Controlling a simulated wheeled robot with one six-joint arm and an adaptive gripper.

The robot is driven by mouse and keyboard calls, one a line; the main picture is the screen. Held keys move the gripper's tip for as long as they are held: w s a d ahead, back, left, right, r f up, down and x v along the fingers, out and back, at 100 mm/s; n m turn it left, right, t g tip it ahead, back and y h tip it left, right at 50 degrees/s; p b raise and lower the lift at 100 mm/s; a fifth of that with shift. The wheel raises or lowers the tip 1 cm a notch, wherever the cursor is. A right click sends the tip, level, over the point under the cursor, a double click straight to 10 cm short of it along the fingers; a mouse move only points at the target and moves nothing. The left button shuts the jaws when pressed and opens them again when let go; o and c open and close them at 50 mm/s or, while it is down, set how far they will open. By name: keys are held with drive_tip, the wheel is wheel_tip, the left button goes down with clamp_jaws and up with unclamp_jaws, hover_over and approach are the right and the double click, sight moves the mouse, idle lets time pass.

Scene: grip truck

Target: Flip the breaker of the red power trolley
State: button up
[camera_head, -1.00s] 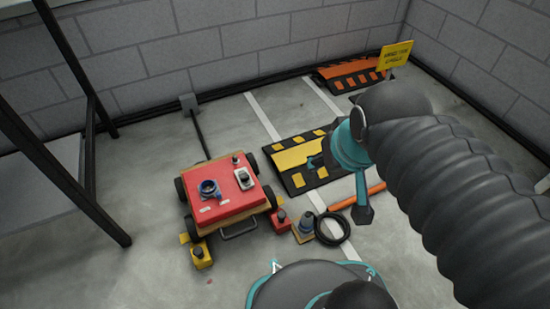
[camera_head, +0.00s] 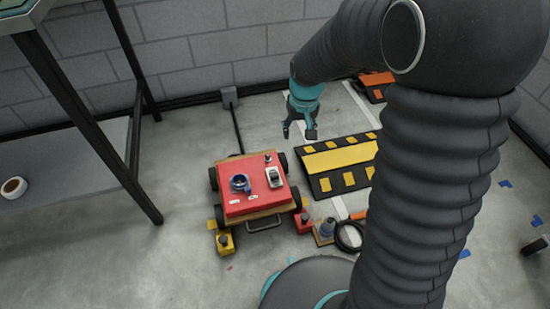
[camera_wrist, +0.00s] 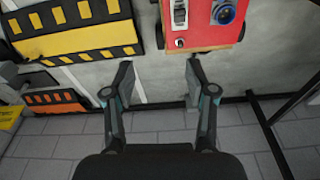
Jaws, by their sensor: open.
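The red power trolley (camera_head: 247,206) stands on the floor near the middle of the head view, with black wheels and a front handle. Its red top carries a blue round socket (camera_head: 240,183), a grey-white breaker switch (camera_head: 274,177) and a small dark knob (camera_head: 267,158). In the wrist view the trolley (camera_wrist: 202,35) is at the top, with the breaker (camera_wrist: 180,14) left of the blue socket (camera_wrist: 225,12). My gripper (camera_head: 301,133) hangs behind and right of the trolley, apart from it. In the wrist view my gripper (camera_wrist: 160,80) is open and empty.
A yellow and black ramp (camera_head: 340,162) lies right of the trolley. A yellow block (camera_head: 225,243), a red block (camera_head: 302,221) and a black cable coil (camera_head: 349,236) lie near its front. A dark-framed table (camera_head: 85,110) stands left. A cable runs to a wall box (camera_head: 229,95).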

drive_tip(key=n+g+p, duration=0.1)
drive_tip(key=g+p, duration=0.1)
drive_tip(key=p, duration=0.1)
hover_over(275, 176)
wheel_tip(275, 176, down, 15)
wheel_tip(275, 176, down, 14)
drive_tip(key=shift+r+b, duration=0.1)
drive_tip(key=shift+b, duration=0.65)
